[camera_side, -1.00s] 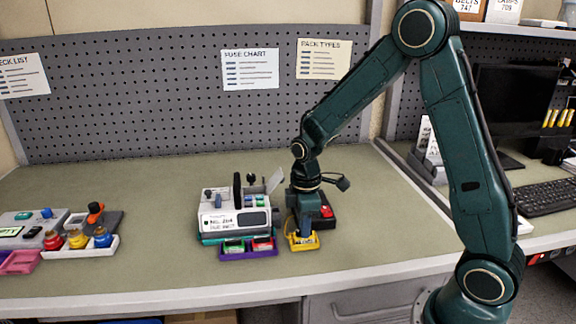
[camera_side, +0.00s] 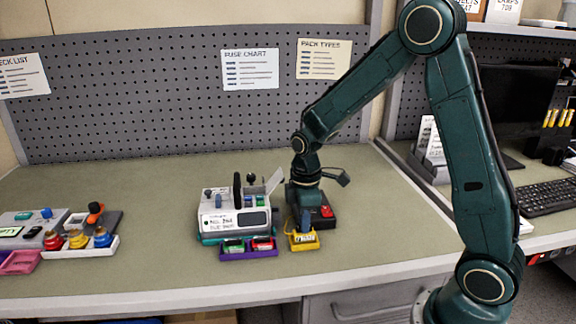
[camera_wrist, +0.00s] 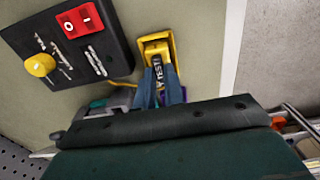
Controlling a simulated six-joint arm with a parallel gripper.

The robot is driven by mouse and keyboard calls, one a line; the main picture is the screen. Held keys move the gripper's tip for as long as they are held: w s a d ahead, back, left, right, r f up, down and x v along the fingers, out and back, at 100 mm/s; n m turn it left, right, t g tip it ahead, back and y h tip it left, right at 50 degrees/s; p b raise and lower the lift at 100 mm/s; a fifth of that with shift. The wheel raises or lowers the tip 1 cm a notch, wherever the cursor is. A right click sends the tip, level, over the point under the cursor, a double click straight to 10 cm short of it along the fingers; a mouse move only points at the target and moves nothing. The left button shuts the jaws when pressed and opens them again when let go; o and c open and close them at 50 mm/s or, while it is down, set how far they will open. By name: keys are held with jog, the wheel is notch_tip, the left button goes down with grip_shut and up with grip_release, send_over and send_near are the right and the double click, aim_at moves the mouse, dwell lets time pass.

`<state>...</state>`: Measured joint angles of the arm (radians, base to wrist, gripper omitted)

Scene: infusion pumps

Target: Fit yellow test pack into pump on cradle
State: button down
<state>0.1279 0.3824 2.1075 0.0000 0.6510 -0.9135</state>
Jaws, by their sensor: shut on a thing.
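The yellow test pack (camera_wrist: 157,78), with a dark label reading TEST, is between the blue fingers of my gripper (camera_wrist: 158,84) in the wrist view. It is at the yellow holder (camera_wrist: 155,42); whether it is clear of the holder's floor I cannot tell. In the side view my gripper (camera_side: 305,225) is at the same yellow holder (camera_side: 303,244), right of the pump. The white pump (camera_side: 233,222) stands on a teal cradle (camera_side: 212,241) with its lid (camera_side: 274,181) raised. The pump's inside is hard to make out.
A purple tray (camera_side: 248,255) with green and red packs stands in front of the pump. A black box with a red switch (camera_side: 326,211) is close behind my gripper, and it also shows in the wrist view (camera_wrist: 88,25). Coloured items stand at the far left. The bench between is clear.

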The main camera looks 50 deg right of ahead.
jog(key=shift+r, duration=2.4)
jog(key=shift+r, duration=0.1)
notch_tip(320, 180, up, 9)
jog(key=w+d, duration=0.2)
jog(key=w, duration=1.6)
jog(key=shift+d+f, duration=0.2)
jog(key=shift+f, duration=2.35)
jog(key=shift+f, duration=0.15)
jog(key=shift+f, duration=2.45)
jog(key=shift+f, duration=0.75)
